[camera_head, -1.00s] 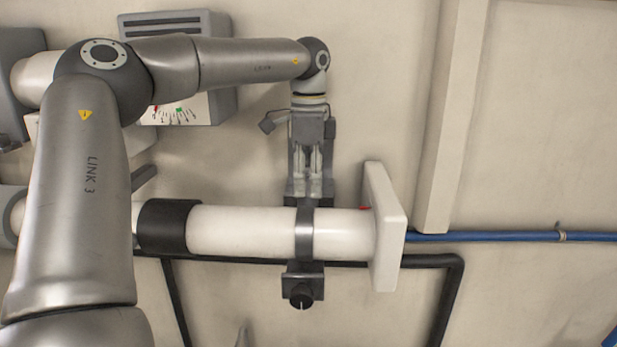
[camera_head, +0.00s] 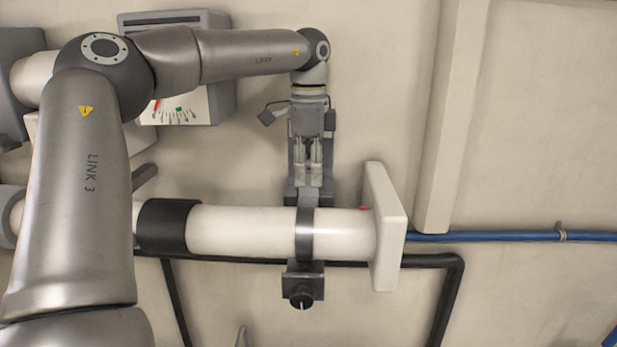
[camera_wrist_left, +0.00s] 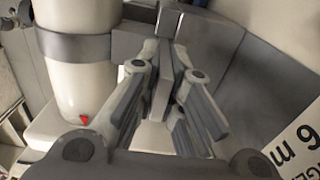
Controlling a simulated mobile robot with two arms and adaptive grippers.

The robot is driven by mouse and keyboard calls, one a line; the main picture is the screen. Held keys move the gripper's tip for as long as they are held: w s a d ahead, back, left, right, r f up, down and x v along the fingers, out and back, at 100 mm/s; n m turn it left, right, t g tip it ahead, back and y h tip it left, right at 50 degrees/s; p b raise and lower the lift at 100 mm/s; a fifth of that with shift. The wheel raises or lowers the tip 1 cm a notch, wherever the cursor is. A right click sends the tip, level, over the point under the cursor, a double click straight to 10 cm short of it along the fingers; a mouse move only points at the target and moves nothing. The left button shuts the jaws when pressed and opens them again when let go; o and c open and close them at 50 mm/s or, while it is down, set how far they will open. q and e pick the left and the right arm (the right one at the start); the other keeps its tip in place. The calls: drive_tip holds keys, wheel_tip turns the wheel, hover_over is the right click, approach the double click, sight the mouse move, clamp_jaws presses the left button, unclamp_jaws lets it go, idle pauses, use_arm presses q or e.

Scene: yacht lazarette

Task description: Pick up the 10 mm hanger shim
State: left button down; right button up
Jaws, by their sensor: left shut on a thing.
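My left gripper (camera_head: 315,180) points down at the pipe hanger, just above the white pipe in the head view. In the left wrist view its fingers (camera_wrist_left: 160,95) are closed on a thin grey plate, which I take to be the shim (camera_wrist_left: 162,88). The plate stands on edge between the pads; its thickness marking cannot be read. The hanger's grey block (camera_wrist_left: 212,45) is right behind and beside the fingertips. I cannot tell whether the plate touches it. My right gripper is not in view.
The white pipe (camera_head: 240,231) passes through the hanger's grey strap (camera_head: 304,233) to a white end plate (camera_head: 384,225). A gauge box (camera_head: 190,105) is behind my left arm. A label reading "6 m" (camera_wrist_left: 300,140) is close to the fingers. A blue line (camera_head: 500,237) runs right.

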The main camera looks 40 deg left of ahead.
use_arm(q)
drive_tip(key=shift+r, duration=4.05)
drive_tip(key=s+d+b, duration=0.5)
drive_tip(key=s+d, duration=0.3)
drive_tip(key=s, duration=0.2)
drive_tip(key=shift+d+b, duration=0.2)
drive_tip(key=shift+b, duration=0.15)
